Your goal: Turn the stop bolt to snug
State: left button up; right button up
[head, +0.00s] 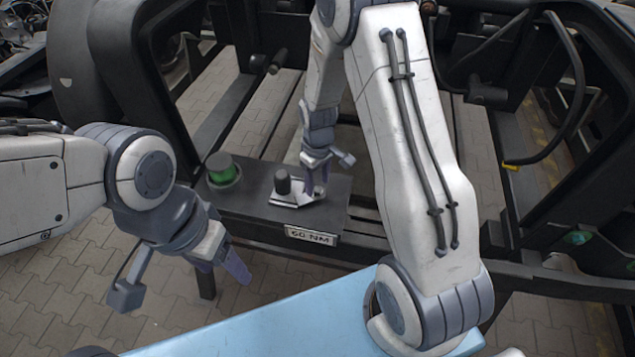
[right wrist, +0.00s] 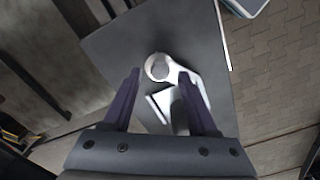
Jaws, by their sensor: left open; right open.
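A dark bench (head: 250,205) carries a plate marked "60 NM" (head: 311,235). My right gripper (head: 317,192) is open just beside the peg, low over the silver piece. In the right wrist view, a round grey head in a bright ring (right wrist: 158,68) lies ahead of the open fingers of my right gripper (right wrist: 160,100). I cannot tell for sure whether this is the stop bolt. The peg is partly hidden near the right finger. My left gripper (head: 236,268) is open and empty, apart from the bench.
Black bogie frames (head: 130,75) rise behind and to both sides. A light blue surface (head: 260,320) is in front. Paved floor (head: 50,290) shows at left.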

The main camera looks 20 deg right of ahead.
jog(key=shift+f, duration=0.7)
grip_shut()
jog(key=shift+m, duration=1.9)
grip_release()
jog(key=shift+r, duration=0.1)
